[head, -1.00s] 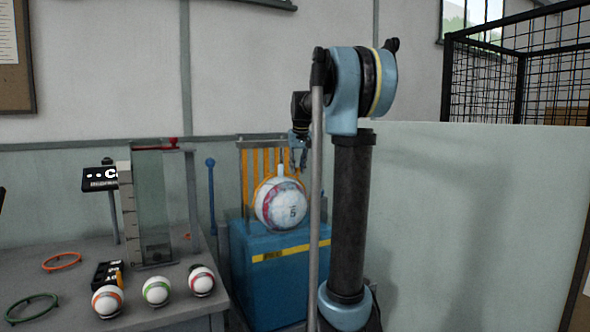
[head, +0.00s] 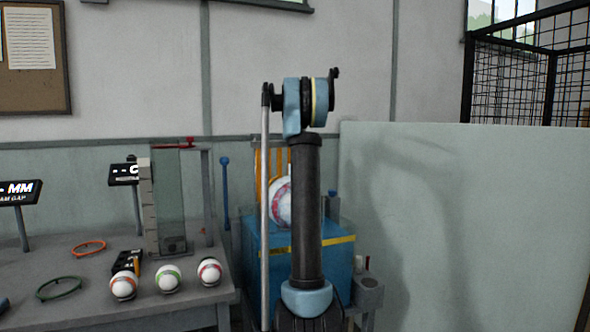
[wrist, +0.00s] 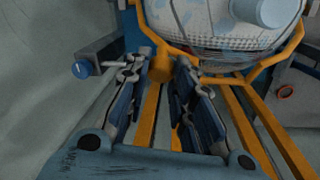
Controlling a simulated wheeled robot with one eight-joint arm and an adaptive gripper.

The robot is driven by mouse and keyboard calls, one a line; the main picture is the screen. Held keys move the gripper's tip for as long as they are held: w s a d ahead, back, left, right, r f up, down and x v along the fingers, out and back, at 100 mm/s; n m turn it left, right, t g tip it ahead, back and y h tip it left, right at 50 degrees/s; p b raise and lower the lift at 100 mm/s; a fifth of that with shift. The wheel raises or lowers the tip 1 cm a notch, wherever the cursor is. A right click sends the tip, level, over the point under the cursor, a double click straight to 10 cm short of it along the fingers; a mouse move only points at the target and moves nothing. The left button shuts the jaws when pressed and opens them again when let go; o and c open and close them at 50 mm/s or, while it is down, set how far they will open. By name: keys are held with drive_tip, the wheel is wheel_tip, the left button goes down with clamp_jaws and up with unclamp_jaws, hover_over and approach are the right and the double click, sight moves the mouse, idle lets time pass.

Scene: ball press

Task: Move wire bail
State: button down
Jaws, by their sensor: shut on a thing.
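The wire bail (wrist: 202,76) is an orange bent frame running around the lower edge of a white patterned ball (wrist: 222,30) in the wrist view. An orange knob (wrist: 160,69) on it sits between the two fingers of my gripper (wrist: 163,62), which is shut on it. In the head view the same ball (head: 280,203) sits on the blue press box (head: 334,262), partly behind my arm. My gripper and most of the bail are hidden there by my arm.
Orange bars (wrist: 148,125) run beneath my fingers. A grey bracket with a blue knob (wrist: 81,69) stands left of them. A grey table (head: 60,310) at left holds several balls, rings and a clear gauge column (head: 168,200). A pale panel (head: 450,220) stands at right.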

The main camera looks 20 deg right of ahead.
drive_tip(key=shift+w+a+f, duration=0.1)
drive_tip(key=shift+w+f, duration=0.2)
drive_tip(key=shift+w, duration=0.25)
drive_tip(key=shift+w+a+f, duration=0.1)
drive_tip(key=shift+w+f, duration=0.2)
drive_tip(key=shift+w, duration=0.2)
drive_tip(key=c, duration=1.7)
unclamp_jaws()
drive_tip(key=shift+o, duration=0.2)
drive_tip(key=shift+d, duration=0.1)
wheel_tip(320, 180, up, 12)
drive_tip(key=a, duration=0.1)
drive_tip(key=shift+a, duration=0.15)
drive_tip(key=shift+w+f, duration=0.1)
